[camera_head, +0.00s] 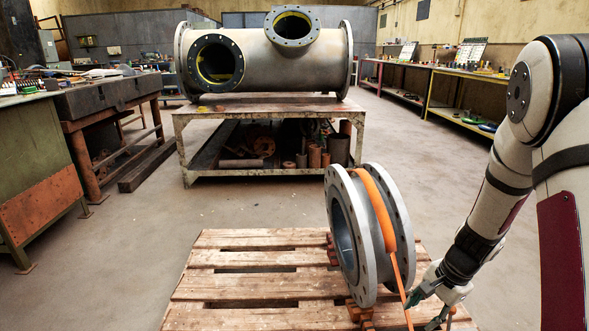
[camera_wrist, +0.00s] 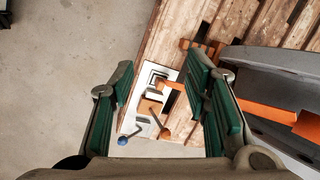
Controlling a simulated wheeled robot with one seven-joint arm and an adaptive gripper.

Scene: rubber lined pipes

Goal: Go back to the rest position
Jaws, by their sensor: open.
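My gripper (camera_head: 432,288) is at the lower right in the head view, beside the right side of a grey flanged pipe piece. In the wrist view its two green-padded fingers (camera_wrist: 168,98) are apart, with nothing held between them. The flanged pipe piece (camera_head: 349,245) stands on edge on a wooden pallet (camera_head: 235,292), and an orange strap (camera_head: 376,207) runs over it and down towards my gripper. Part of the grey flange (camera_wrist: 270,70) shows at the right in the wrist view. I cannot tell whether my fingers touch the strap.
A white plate-like item (camera_wrist: 150,85) with small levers lies below my fingers in the wrist view. A large pipe (camera_head: 270,60) rests on a metal table (camera_head: 275,112) behind. Workbenches line the left and right.

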